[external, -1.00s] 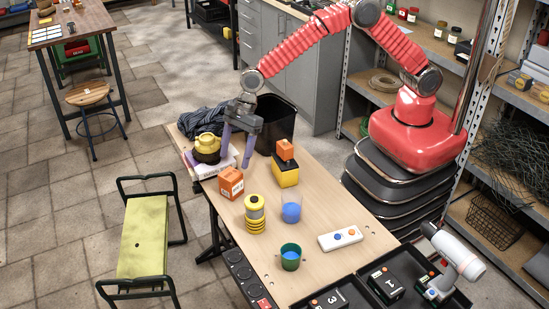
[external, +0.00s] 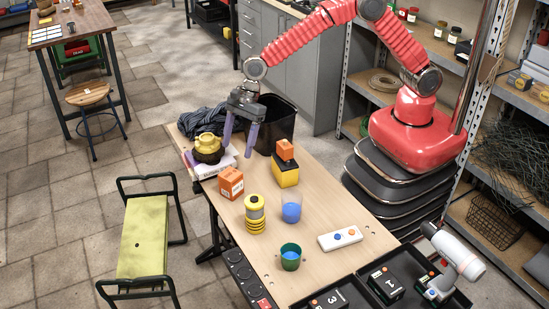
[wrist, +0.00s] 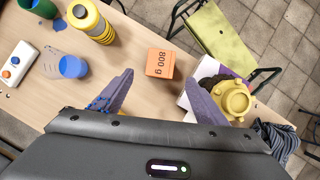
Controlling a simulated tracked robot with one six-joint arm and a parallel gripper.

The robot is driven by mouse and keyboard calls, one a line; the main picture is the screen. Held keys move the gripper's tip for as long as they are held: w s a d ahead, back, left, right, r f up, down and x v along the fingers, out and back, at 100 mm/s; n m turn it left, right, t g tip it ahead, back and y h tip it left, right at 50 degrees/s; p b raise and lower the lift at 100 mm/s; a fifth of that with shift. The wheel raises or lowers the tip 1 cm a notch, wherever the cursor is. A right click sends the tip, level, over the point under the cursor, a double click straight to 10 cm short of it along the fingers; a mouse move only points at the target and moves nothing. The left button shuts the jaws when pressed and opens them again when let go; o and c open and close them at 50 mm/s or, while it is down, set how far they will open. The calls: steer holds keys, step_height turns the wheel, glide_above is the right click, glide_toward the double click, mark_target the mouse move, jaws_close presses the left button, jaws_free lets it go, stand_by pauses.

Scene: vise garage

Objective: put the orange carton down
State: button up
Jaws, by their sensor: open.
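The orange carton (external: 231,183) stands upright on the wooden table, near its left edge. In the wrist view the carton (wrist: 160,62) shows "800 g" on a face and lies just beyond my fingertips, in the gap between them. My gripper (external: 238,152) hangs above the table, up and behind the carton in the external view. Its two purple fingers, also seen in the wrist view (wrist: 160,78), are spread apart with nothing between them. The carton is apart from the fingers.
A yellow box (external: 286,175) topped by an orange block (external: 285,149) stands to the right. A yellow-and-black cylinder (external: 255,213) and a blue-filled cup (external: 291,208) stand nearer the camera.

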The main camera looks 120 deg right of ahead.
steer(key=s+a+r+n, duration=0.4)
steer(key=s+r+n, duration=0.4)
steer(key=s+r, duration=0.15)
steer(key=s+a+r+n, duration=0.4)
steer(key=s+r+n, duration=0.3)
steer(key=s+r, duration=0.25)
steer(key=s+a+n+t+h, duration=0.1)
steer(key=s+a+n, duration=0.1)
steer(key=s+n, duration=1.4)
steer(key=s, duration=0.8)
steer(key=shift+a+r+t+h, duration=0.15)
steer(key=shift+a+t+h, duration=0.15)
steer(key=shift+a+h, duration=0.1)
